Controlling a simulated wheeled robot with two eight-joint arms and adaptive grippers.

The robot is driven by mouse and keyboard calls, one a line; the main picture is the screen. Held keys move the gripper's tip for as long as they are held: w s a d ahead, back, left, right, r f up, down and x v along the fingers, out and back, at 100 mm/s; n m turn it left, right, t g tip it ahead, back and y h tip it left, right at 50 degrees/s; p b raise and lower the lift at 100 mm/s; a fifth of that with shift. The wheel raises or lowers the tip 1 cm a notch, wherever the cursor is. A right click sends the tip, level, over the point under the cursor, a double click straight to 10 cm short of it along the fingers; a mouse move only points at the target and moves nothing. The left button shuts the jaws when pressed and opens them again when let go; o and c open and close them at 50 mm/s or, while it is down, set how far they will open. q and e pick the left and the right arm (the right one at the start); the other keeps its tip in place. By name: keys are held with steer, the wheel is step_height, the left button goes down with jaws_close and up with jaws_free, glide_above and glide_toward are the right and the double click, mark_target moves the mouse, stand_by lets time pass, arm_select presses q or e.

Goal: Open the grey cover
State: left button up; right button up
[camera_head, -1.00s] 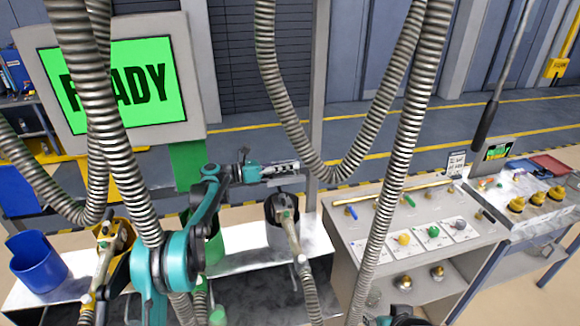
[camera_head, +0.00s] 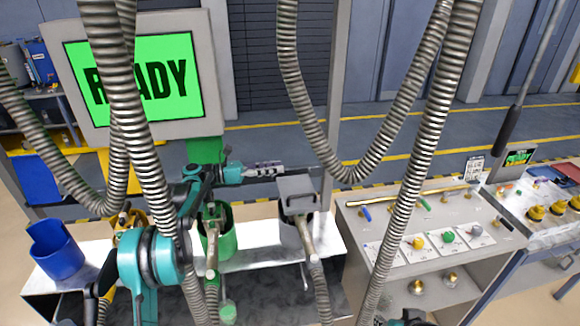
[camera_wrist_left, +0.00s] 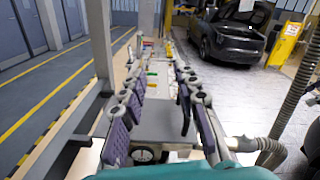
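The grey cover (camera_head: 297,189) is a flat plate over the top of the grey container (camera_head: 291,236) at mid-picture in the head view. It looks tilted, and its exact angle is hard to tell. A hose nozzle (camera_head: 305,236) stands at the container's front. My left gripper (camera_head: 280,167) is just behind and left of the cover's upper edge. In the left wrist view, its fingers (camera_wrist_left: 157,80) are spread, with the grey plate (camera_wrist_left: 168,122) below and between them. I see no clear grip on it. Only a dark bit of my right arm (camera_head: 408,318) shows at the bottom edge.
A green container (camera_head: 226,240) with a nozzle stands left of the grey one, and a blue bin (camera_head: 57,252) farther left. Striped hoses (camera_head: 410,150) hang in front. A post (camera_head: 333,110) rises behind the cover. A cabinet (camera_head: 352,238) with knobs stands right.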

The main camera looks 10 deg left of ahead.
arm_select(q)
steer(key=shift+v, duration=0.95)
